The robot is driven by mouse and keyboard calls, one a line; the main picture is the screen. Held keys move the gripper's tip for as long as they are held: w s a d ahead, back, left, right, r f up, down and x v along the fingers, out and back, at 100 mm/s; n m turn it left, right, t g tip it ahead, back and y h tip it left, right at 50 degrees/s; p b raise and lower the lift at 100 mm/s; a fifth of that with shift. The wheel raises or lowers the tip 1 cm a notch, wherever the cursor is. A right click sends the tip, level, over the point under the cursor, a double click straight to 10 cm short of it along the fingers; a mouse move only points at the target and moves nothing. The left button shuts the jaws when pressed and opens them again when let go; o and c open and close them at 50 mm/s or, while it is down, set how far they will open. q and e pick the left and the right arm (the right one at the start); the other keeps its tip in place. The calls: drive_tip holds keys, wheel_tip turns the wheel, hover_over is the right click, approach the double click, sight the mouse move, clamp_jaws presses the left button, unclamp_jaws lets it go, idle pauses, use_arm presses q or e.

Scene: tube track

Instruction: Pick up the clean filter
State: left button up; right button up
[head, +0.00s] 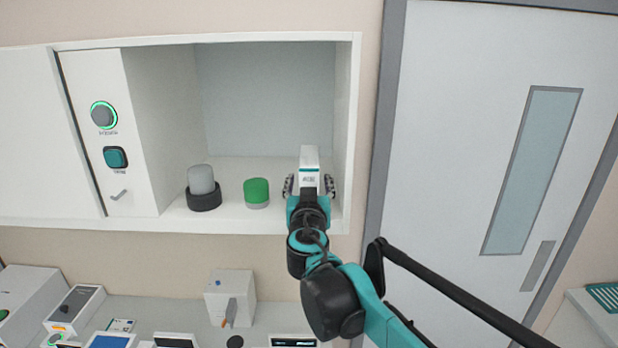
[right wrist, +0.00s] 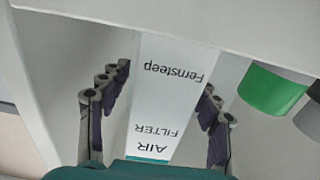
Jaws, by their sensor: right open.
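The clean filter is a white box (head: 309,159) with a teal stripe, standing upright at the right end of the open wall cabinet. In the right wrist view the box (right wrist: 168,100) shows the words "AIR FILTER" and "Fernsteep", upside down. My right gripper (head: 309,186) is open in front of the box. In the right wrist view its fingers (right wrist: 158,92) stand on both sides of the box, with gaps visible between them and it. My left gripper is not in view.
A green-topped cylinder (head: 257,191) and a grey cylinder on a black base (head: 202,188) stand left of the box. The cabinet's right wall (head: 346,130) is close on the right. A counter with devices (head: 230,297) lies below.

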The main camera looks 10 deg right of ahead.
drive_tip(key=shift+s, duration=0.15)
drive_tip(key=c, duration=1.3)
drive_tip(key=shift+c, duration=0.2)
drive_tip(key=shift+r, duration=0.15)
